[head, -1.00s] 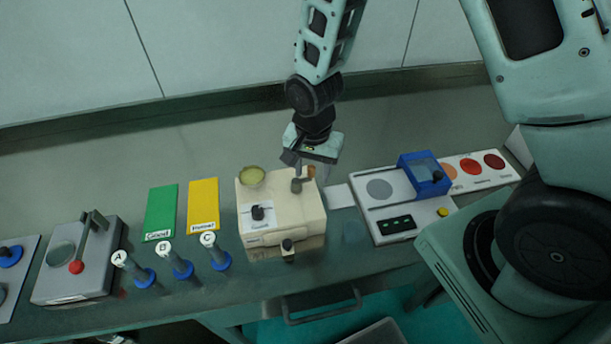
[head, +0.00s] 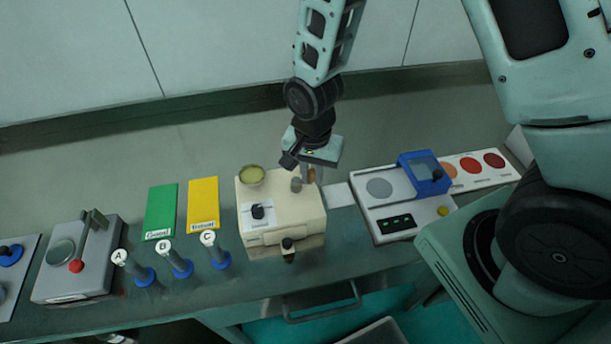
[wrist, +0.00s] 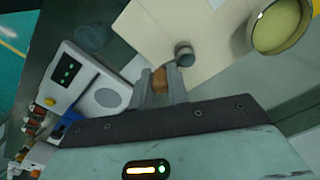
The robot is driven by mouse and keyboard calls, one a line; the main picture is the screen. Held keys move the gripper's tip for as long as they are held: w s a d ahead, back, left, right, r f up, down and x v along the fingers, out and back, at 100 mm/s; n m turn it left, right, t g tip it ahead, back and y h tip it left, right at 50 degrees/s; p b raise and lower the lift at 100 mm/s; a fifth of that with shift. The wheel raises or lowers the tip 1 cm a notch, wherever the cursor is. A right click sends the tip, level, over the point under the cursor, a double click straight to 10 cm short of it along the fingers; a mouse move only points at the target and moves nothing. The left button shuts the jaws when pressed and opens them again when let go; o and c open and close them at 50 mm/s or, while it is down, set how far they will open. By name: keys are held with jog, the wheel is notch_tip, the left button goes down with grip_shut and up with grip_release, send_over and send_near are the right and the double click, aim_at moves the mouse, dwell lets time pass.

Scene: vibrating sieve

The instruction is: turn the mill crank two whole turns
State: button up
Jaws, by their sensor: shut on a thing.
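The mill (head: 283,215) is a cream box on the bench with a bowl of yellowish-green material (head: 252,175) at its back left corner and a black knob (head: 257,211) on its front. The crank's grey hub (head: 296,184) stands on the mill's top right; it also shows in the wrist view (wrist: 184,54). My gripper (wrist: 160,85) is shut on the crank's brown handle (wrist: 159,80), which sits between the two fingers. In the head view my gripper (head: 311,168) is at the mill's back right, right of the hub. The crank arm is mostly hidden.
A white scale-like device (head: 395,222) with a blue frame (head: 424,172) stands to the right. Green (head: 160,212) and yellow (head: 203,204) cards and three lettered blue-based handles lie left. A grey device with a red ball (head: 76,266) stands farther left.

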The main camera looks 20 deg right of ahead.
jog(key=shift+s+a+f, duration=0.1)
jog(key=shift+s+f, duration=0.05)
jog(key=shift+s, duration=0.3)
jog(key=shift+a, duration=0.1)
jog(key=shift+s+a, duration=0.55)
jog(key=shift+a, duration=0.15)
jog(key=shift+a, duration=0.9)
